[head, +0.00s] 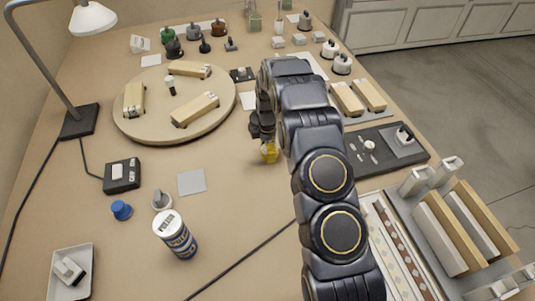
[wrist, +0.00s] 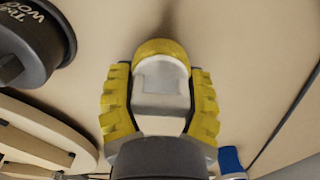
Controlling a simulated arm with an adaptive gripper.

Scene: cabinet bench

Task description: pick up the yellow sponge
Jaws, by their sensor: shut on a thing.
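My gripper (head: 265,143) reaches down over the middle of the bench, just right of the round wooden board. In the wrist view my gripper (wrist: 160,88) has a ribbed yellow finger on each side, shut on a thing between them. That thing is the yellow sponge (wrist: 160,48), with a rounded yellow far end and a pale grey-white part facing the camera. In the head view only a small yellow patch (head: 269,154) shows under my gripper, and I cannot tell sponge from fingers there. The sponge is at or close above the bench top; any gap is unclear.
The round board (head: 220,120) with several wooden blocks is left of my gripper. A blue-and-white can (head: 175,236), a blue cap (head: 121,210) and a grey square (head: 191,182) are at the front left. A dark tray (head: 380,165) is at the right. Bench front centre is mostly clear.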

